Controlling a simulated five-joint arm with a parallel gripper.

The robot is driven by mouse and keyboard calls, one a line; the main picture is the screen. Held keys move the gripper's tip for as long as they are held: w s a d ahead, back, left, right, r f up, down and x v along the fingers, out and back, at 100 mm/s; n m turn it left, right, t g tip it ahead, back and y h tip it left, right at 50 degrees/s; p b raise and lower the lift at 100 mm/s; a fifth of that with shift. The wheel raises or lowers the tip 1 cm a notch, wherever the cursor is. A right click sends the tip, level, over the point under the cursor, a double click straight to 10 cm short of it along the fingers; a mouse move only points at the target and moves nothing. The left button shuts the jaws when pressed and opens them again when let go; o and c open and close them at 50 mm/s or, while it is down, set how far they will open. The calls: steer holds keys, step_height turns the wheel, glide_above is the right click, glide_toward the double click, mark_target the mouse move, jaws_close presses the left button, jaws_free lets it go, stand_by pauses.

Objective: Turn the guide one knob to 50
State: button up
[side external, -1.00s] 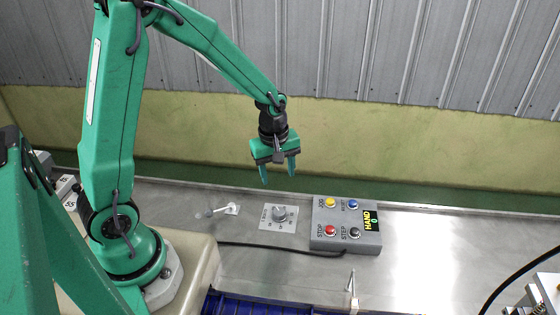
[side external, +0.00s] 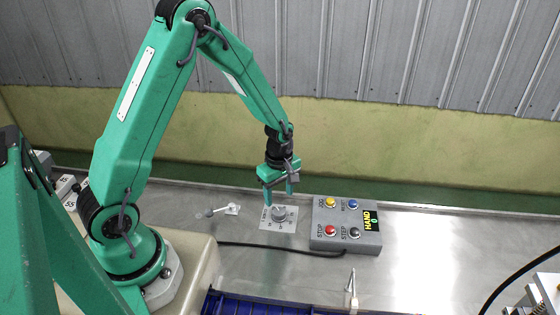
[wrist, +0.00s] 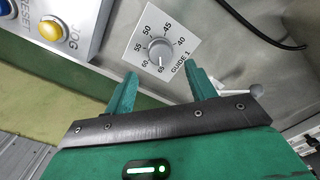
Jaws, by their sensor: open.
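The guide one knob (side external: 279,213) is a round grey knob on a white dial plate (side external: 264,226) on the metal table. In the wrist view the knob (wrist: 160,51) sits in the middle of its plate, marked GUIDE 1, with numbers including 40, 45, 50 and 55 around it.
A grey control box (side external: 345,225) with several coloured buttons and a display reading HAND 0 stands right of the dial. A small lever (side external: 219,211) is to its left. A black cable (side external: 285,246) runs in front. The table at right is mostly clear.

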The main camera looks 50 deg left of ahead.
mark_target(279, 211)
steer(key=shift+f, duration=3.2)
steer(key=c, duration=1)
